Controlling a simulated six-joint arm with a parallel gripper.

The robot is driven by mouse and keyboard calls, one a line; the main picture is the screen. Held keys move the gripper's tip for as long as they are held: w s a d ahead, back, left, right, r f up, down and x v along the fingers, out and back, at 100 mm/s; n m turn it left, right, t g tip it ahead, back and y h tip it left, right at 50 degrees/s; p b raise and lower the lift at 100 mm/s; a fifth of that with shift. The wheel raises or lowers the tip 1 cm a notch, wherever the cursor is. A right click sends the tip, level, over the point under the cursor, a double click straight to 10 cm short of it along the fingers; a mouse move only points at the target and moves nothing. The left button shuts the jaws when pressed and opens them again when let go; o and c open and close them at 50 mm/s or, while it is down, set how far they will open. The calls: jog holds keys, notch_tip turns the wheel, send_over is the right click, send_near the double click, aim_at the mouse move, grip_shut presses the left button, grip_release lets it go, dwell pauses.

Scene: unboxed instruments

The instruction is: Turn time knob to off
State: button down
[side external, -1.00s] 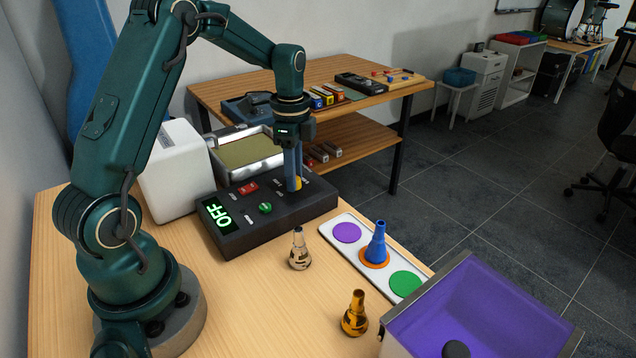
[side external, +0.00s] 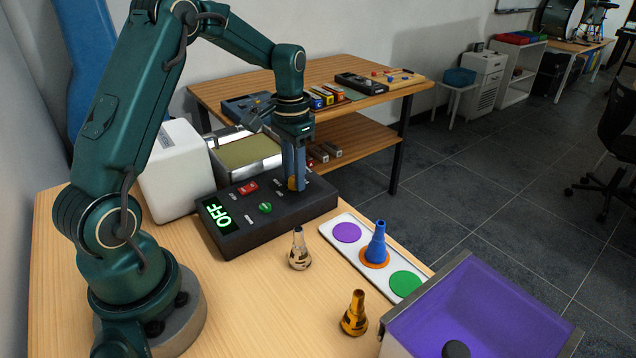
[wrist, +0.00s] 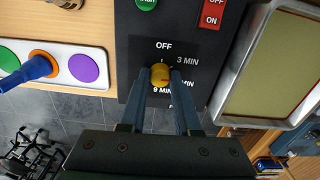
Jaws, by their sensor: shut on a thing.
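The time knob (wrist: 160,75) is a small yellow-orange dial on the black control box (side external: 232,238). In the wrist view it sits among the labels OFF, 3 MIN and 9 MIN, with a thin reddish line across it; where it points is not clear. My gripper (wrist: 160,78) reaches down from above, with its two blue fingers on either side of the knob, shut on it. In the side view, my gripper (side external: 294,186) covers part of the knob (side external: 292,184). The box's display (side external: 217,213) shows OFF in green.
A red ON switch (side external: 248,188) and green button (side external: 265,208) are on the box. A metal tray (side external: 250,152) stands behind it. A white strip (side external: 340,241) with coloured discs, a blue cone (side external: 376,245), other cones and a purple-lined bin (side external: 480,300) are to the right.

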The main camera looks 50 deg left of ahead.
jog(key=n, duration=0.4)
jog(key=shift+r+n, duration=0.1)
jog(key=shift+n, duration=0.2)
jog(key=n, duration=0.4)
jog(key=shift+n, duration=0.3)
jog(key=n, duration=0.4)
jog(key=shift+n, duration=2)
jog(key=c, duration=0.6)
grip_release()
jog(key=shift+r, duration=2.55)
